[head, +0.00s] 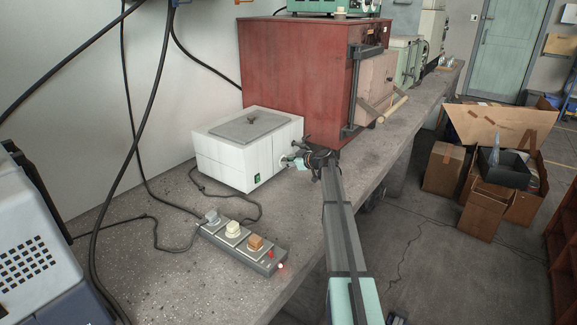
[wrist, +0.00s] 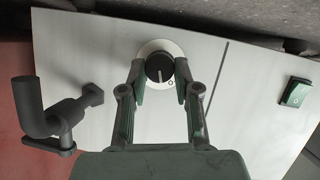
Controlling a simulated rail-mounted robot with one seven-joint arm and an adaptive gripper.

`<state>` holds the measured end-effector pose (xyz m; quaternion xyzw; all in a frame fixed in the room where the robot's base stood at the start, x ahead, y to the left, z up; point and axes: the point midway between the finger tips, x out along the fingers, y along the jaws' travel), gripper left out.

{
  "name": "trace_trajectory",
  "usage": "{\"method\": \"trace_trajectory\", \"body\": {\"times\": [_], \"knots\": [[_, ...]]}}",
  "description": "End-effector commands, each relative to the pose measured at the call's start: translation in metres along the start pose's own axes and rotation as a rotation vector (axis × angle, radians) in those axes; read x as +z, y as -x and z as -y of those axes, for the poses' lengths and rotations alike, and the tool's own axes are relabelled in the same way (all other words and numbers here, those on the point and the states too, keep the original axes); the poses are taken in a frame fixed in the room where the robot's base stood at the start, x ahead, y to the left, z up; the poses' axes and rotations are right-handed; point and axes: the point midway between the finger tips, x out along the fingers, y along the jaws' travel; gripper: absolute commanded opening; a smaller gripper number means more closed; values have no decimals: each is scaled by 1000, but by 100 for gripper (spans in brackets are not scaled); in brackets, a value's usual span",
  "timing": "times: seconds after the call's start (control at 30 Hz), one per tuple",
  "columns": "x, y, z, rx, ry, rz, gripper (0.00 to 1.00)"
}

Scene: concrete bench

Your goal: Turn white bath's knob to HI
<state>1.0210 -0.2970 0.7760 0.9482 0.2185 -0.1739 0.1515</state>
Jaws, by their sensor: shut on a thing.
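The white bath (head: 210,150) stands on the bench with a grey lid on top. Its front panel (wrist: 90,50) fills much of the wrist view, which shows it upside down. The black knob (wrist: 158,66) sits on a pale round dial plate, with a white pointer line toward the bottom of that picture. A small round mark shows just right of the pointer; no HI lettering is readable. My gripper (wrist: 160,80) is shut on the knob, one finger on each side. In the head view my gripper (head: 291,160) is at the bath's front and hides most of the knob.
A green switch (wrist: 296,92) and a dark tap-like fitting (wrist: 58,118) flank the knob. A red cabinet (head: 295,65) stands close behind the bath. A power strip (head: 240,245) with plugs and cables lies in front. The bench edge drops off at right.

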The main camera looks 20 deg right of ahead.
Motion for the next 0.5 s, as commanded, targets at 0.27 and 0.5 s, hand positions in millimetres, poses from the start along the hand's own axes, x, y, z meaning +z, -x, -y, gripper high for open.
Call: {"method": "trace_trajectory", "body": {"times": [0.27,0.5], "knots": [[0,-3,-5,-109,-239,10,0],[0,-3,-8,-203,-448,19,0]]}}
